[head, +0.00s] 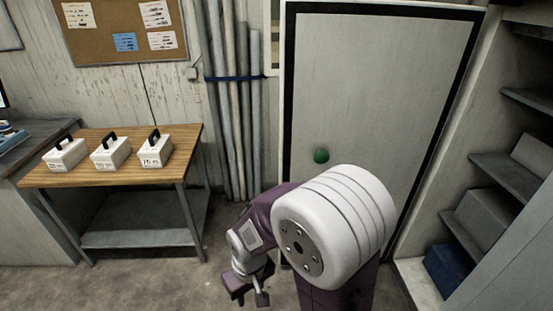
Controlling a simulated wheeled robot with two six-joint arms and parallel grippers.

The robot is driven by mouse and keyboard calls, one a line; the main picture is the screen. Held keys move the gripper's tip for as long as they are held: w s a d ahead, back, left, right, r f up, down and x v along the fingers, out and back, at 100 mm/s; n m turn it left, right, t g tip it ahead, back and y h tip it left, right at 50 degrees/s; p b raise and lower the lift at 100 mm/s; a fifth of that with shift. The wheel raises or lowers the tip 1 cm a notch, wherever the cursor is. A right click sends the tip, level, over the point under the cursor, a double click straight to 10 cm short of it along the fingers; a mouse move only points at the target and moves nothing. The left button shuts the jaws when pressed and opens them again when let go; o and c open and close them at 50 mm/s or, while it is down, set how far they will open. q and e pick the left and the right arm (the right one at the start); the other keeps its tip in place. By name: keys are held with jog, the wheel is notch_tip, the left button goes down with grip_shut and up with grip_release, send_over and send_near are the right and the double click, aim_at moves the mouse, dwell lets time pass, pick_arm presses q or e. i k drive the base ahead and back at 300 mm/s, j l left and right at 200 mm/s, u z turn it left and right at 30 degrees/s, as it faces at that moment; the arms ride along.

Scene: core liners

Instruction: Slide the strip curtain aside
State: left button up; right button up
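No strip curtain that I can make out shows in the head view. A large pale grey panel (385,80) with a black border, like a door, stands upright at the centre right. A round green knob (321,156) sits on its lower left part. My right arm covers the panel's lower portion. My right gripper (249,297) hangs low, left of the panel and below the knob, apart from both. Its two fingers look spread, with nothing visible between them. My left gripper is out of view.
A wooden-topped table (110,178) with white handled boxes (109,152) stands left. Tall grey tubes (237,120), bound by a blue strap (235,78), lean against the wall. Shelves (507,172) with a blue bin (447,268) line the right. Floor (150,285) is clear at lower left.

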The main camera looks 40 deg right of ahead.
aim_at(516, 274)
jog(key=z, duration=3.4)
